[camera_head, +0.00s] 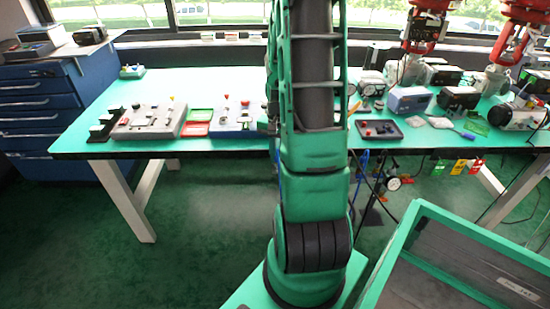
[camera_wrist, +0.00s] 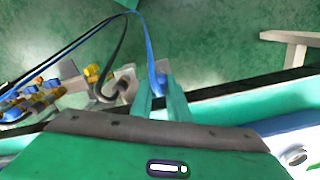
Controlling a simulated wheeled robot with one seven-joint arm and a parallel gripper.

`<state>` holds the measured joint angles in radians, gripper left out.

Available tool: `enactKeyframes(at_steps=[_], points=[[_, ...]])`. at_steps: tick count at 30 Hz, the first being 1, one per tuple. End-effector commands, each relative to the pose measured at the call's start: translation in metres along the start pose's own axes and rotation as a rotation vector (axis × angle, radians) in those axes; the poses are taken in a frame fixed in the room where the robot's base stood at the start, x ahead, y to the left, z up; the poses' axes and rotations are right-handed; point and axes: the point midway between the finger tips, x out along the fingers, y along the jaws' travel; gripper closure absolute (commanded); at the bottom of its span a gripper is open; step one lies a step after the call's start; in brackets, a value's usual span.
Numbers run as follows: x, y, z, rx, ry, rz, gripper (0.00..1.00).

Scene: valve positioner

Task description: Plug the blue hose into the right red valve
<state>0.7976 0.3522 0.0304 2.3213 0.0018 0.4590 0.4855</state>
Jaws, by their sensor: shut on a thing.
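The blue hose (camera_wrist: 149,48) runs up from between the green fingers of my gripper (camera_wrist: 161,92) in the wrist view and bends over to the left. My gripper is shut on the hose near one end; the fingers hide the exact grip. In the head view my arm hides the gripper, and a blue strand (camera_head: 361,178) hangs below the table edge. Two red valves stand at the upper right of the head view, the left red valve (camera_head: 421,30) and the right red valve (camera_head: 522,30). Neither shows clearly in the wrist view.
The green-topped table (camera_head: 235,85) carries devices on both sides of my arm. A dark tray (camera_head: 379,129) lies right of the arm. A green-rimmed bin (camera_head: 440,214) stands at the lower right. In the wrist view, yellow and blue fittings (camera_wrist: 35,103) crowd the left, beside a black cable.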

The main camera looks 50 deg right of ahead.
Motion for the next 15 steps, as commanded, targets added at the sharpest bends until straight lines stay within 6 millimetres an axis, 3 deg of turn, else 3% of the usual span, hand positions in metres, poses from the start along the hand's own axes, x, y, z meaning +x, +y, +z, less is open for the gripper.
enactKeyframes(at_steps=[15], points=[[-0.0070, 0.0000, 0.0000, 0.000, 0.000, 0.000, 1.00]])
